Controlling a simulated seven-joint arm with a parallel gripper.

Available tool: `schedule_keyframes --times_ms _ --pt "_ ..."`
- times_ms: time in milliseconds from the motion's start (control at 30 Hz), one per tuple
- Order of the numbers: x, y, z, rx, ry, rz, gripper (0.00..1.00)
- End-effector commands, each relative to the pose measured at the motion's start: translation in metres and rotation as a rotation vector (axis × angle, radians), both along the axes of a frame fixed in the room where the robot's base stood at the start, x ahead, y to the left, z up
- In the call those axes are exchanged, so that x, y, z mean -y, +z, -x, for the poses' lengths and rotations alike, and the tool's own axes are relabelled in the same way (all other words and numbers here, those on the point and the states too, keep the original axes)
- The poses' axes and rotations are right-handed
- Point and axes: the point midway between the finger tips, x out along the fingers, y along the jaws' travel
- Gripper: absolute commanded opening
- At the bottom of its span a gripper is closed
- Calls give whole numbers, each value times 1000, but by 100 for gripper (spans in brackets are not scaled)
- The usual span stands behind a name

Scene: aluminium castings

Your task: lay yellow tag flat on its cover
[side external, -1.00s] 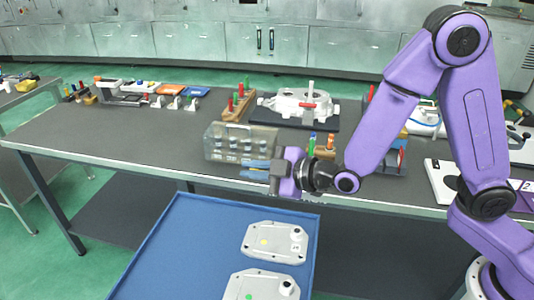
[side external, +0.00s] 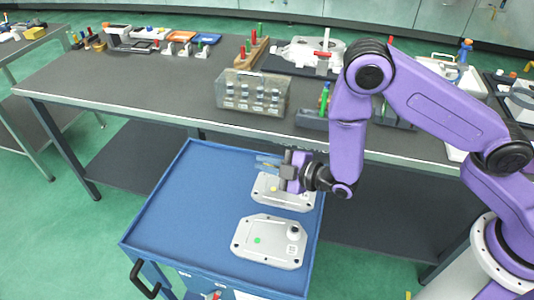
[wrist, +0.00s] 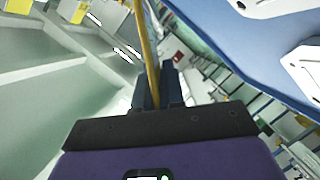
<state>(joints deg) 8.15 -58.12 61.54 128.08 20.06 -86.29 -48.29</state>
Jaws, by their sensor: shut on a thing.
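My gripper (side external: 268,163) is shut on the yellow tag, a thin yellow strip (wrist: 146,45) seen nearly edge-on between the jaws in the wrist view. In the side view the tag is hard to make out at the fingers. The gripper is at the far edge of a grey cover (side external: 295,198) that bears a yellow dot. The fingers appear above this cover; the exact gap cannot be told. A second grey cover (side external: 270,254) with a green dot lies nearer on the same blue cart top. Pale covers also show at the wrist view's right edge (wrist: 306,66).
The blue cart top (side external: 190,215) has a raised rim and is bare on its left. The dark bench (side external: 150,90) stands behind it, its front edge close to the cart. A clear box of small vials (side external: 252,92) and wooden peg holders (side external: 254,50) stand on the bench.

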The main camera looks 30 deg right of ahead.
Motion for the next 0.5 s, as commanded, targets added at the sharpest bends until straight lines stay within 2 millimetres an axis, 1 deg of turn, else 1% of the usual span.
schedule_keyframes --times_ms 233,500 --pt "0 -13 0 1 0 2 0" --pt "0 -36 0 1 0 3 0"
